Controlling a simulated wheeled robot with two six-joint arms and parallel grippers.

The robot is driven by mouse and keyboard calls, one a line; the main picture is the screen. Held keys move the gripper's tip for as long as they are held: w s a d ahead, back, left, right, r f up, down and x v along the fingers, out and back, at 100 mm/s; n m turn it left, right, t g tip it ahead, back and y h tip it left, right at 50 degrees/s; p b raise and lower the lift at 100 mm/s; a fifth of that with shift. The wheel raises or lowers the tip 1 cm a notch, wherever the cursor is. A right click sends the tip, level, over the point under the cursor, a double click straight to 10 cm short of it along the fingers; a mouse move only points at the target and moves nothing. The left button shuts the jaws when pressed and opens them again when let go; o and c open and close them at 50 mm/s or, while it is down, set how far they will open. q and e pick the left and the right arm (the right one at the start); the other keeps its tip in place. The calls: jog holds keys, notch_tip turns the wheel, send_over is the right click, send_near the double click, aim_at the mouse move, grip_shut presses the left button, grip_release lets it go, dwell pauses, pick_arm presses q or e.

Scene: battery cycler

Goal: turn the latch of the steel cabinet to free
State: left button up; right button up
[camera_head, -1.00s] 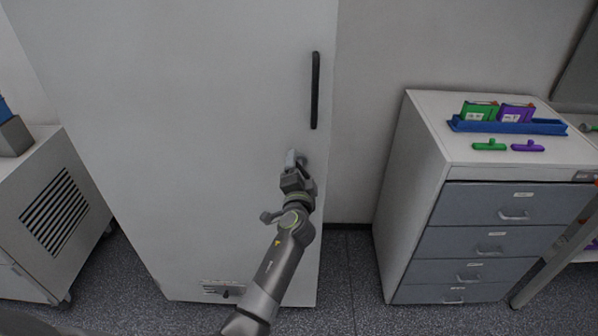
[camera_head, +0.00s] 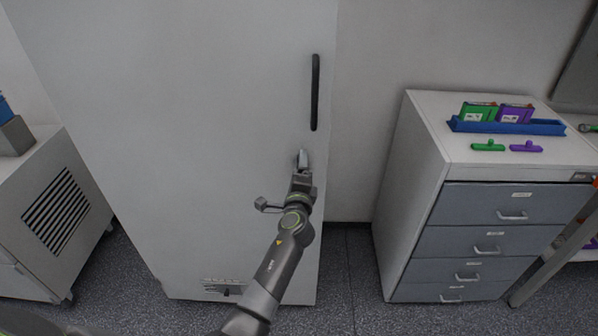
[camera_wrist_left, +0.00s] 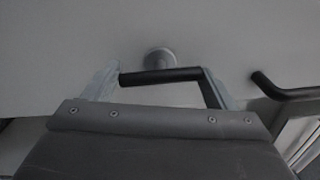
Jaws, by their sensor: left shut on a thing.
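The steel cabinet (camera_head: 190,130) is tall and light grey, with its door closed. Its latch (camera_wrist_left: 160,76) is a short black bar in front of a round grey boss (camera_wrist_left: 160,56), below the door handle. My left gripper (camera_head: 302,160) is at the door front. In the left wrist view its fingers (camera_wrist_left: 160,84) stand at either end of the bar and are shut on it. In the head view the gripper hides most of the latch, so its exact angle on the door cannot be told.
A black vertical door handle (camera_head: 315,92) is just above the gripper. A drawer unit (camera_head: 415,150) stands to the right, with a blue tray (camera_head: 510,127) and small green and purple items on top. A vented grey unit (camera_head: 55,210) stands to the left. Floor shows between them.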

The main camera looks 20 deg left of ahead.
pick_arm(q)
jog(key=shift+c, duration=0.2)
jog(key=o, duration=1)
jog(key=shift+c, duration=0.2)
